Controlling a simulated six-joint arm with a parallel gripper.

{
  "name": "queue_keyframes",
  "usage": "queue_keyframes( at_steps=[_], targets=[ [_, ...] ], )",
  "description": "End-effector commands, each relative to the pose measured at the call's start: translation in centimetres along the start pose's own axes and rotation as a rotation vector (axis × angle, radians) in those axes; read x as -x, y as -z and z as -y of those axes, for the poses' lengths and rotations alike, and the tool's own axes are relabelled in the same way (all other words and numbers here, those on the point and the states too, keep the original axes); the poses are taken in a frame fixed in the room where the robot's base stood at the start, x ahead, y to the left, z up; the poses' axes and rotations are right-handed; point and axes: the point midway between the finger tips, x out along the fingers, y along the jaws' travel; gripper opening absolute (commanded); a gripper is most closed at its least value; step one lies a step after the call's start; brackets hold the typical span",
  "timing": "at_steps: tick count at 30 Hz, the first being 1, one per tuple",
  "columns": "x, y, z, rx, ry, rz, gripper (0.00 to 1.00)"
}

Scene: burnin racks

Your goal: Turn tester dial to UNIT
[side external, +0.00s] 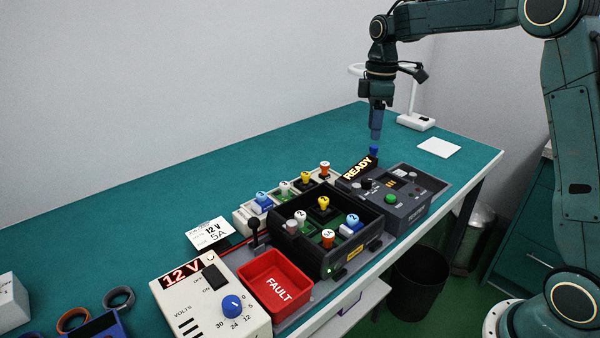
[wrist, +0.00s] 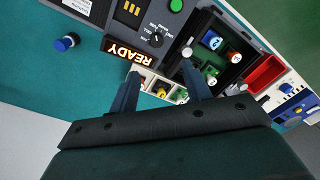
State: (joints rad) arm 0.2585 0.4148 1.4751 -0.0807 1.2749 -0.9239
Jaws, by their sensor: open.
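The tester (side external: 408,208) is a dark grey box at the right of the bench, with a lit READY sign (side external: 359,169) at its back left. Its dial, a small black knob (wrist: 156,40), shows in the wrist view beside the READY sign, with small printed labels around it. I cannot read for certain which label its pointer faces. In the side view a dark knob (side external: 366,184) sits on the tester's left part. My gripper (side external: 376,138) points down, above and behind the tester, clear of it. In the wrist view its two fingers (wrist: 160,88) are apart and empty.
A blue-topped piece (wrist: 67,42) stands behind the READY sign. Left of the tester are a black tray (side external: 345,256) with coloured knobbed units, a red FAULT bin (side external: 277,287) and a 12 V supply (side external: 208,306).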

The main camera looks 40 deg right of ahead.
Motion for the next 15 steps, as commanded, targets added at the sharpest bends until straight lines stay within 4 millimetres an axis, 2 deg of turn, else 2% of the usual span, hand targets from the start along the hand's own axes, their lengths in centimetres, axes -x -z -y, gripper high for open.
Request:
queue_keyframes(
  at_steps=[4,15],
  targets=[
    [-0.67,0.13,-0.84,0.021,0.012,0.007,0.48],
    [-1.21,0.13,-0.88,0.023,0.014,0.008,0.48]
  ],
)
